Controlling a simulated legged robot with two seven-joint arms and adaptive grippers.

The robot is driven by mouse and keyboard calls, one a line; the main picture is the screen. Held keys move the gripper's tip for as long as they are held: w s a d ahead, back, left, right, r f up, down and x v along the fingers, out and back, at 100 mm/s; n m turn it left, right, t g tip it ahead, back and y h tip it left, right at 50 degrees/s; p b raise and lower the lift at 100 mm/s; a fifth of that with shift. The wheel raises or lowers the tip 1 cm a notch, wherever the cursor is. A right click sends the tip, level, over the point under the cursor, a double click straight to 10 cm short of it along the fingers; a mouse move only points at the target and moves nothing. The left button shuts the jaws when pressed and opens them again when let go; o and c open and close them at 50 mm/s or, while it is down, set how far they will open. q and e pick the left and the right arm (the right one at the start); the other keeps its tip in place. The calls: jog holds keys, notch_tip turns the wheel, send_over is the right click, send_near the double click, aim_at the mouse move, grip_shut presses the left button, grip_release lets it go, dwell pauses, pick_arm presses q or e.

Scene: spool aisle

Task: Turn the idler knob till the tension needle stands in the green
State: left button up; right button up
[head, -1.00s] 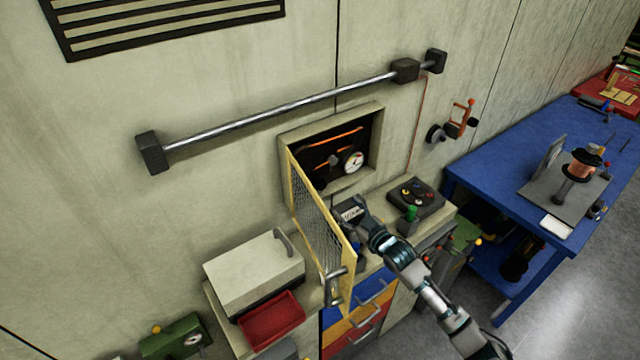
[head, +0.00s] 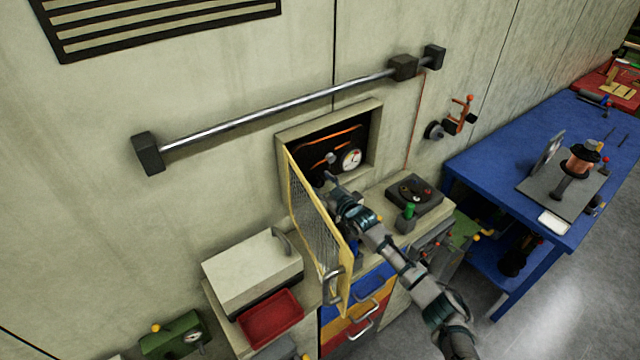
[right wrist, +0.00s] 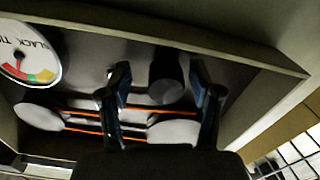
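The tension dial (head: 351,158) is a white round gauge in a wall recess. In the right wrist view the dial (right wrist: 30,55) is cut by the left edge, upside down, with red, yellow and green marks and a red needle; I cannot tell surely which band the needle stands in. The dark round idler knob (right wrist: 166,80) shows in the right wrist view. My right gripper (head: 329,179) is at the recess opening. Its two fingers (right wrist: 160,82) are spread, one to each side of the knob, with gaps between. My left gripper is out of view.
A yellow-framed mesh door (head: 318,230) stands open just left of my right arm. Below are a counter with a dark control box (head: 428,192) and a green-topped post (head: 409,211). A rail (head: 280,107) runs above.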

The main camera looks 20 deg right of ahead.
jog(key=shift+d, duration=0.1)
jog(key=c, duration=0.8)
jog(key=shift+a+r, duration=0.15)
jog(key=shift+a, duration=0.05)
jog(key=c, duration=0.3)
jog(key=shift+a+r, duration=0.1)
jog(key=shift+a, duration=0.15)
jog(key=shift+d, duration=0.1)
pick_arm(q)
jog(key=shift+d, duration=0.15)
pick_arm(e)
jog(key=shift+r, duration=0.1)
